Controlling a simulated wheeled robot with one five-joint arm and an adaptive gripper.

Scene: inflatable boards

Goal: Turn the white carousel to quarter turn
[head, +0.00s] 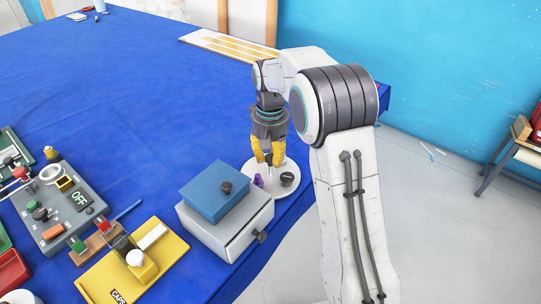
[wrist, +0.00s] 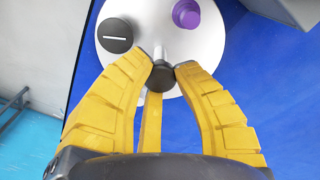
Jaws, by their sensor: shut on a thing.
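The white carousel (head: 257,191) is a round disc on the blue table, close to its right edge. It also fills the top of the wrist view (wrist: 214,35). It carries a purple knob-like piece (wrist: 186,13) and a dark round piece with a white line (wrist: 115,36). A dark-tipped post (wrist: 160,78) stands near its rim. My gripper (head: 268,161) is over the carousel, pointing down, with its yellow fingers shut on the post. The fingers hide part of the post in the head view.
A grey box with a blue box (head: 216,190) on top stands just left of the carousel. A yellow board (head: 130,275) and a grey control panel (head: 60,212) lie farther left. The blue table (head: 120,90) is clear behind the carousel.

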